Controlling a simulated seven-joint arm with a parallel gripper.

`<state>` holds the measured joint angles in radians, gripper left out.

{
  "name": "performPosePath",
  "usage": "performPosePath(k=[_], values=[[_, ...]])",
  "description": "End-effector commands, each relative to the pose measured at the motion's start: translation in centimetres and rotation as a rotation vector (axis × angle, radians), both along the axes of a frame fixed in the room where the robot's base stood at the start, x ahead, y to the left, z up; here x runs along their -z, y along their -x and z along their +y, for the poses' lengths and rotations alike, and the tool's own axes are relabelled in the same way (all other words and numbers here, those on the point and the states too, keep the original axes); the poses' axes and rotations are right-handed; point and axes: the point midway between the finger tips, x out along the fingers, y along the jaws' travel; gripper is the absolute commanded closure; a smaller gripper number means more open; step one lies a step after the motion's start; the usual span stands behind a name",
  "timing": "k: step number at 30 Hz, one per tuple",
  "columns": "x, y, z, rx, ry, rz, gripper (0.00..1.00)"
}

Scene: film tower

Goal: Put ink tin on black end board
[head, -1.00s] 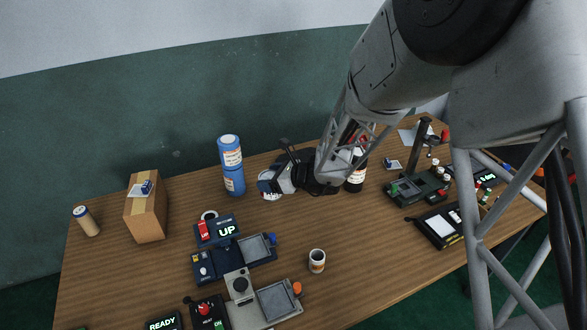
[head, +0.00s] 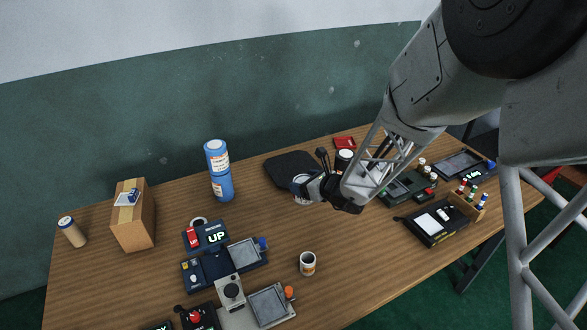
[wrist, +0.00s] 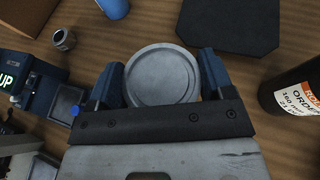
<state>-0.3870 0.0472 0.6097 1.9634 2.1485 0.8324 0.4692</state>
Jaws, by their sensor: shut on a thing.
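The ink tin (wrist: 163,75) is round with a pale grey lid, seen from above in the wrist view. My gripper (wrist: 162,80) is shut on it, one blue finger on each side. In the head view my gripper (head: 303,189) partly hides the tin (head: 302,199). The black end board (head: 287,168) lies flat on the table just behind the tin and left of my wrist. It also shows at the upper right of the wrist view (wrist: 230,22), with a gap of bare wood between it and the tin.
A dark bottle (wrist: 294,90) with an orange label stands at the right in the wrist view. Table (head: 345,260) right of the cup is clear.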

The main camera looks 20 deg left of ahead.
Motion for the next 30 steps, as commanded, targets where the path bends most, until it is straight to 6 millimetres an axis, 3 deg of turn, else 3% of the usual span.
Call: performPosePath(k=[11, 30], values=[[0.1, -1.2, 0.7, -0.001, 0.0, 0.0, 0.6], [0.9, -8.4, 4.8, -0.001, -0.001, -0.001, 0.6]])
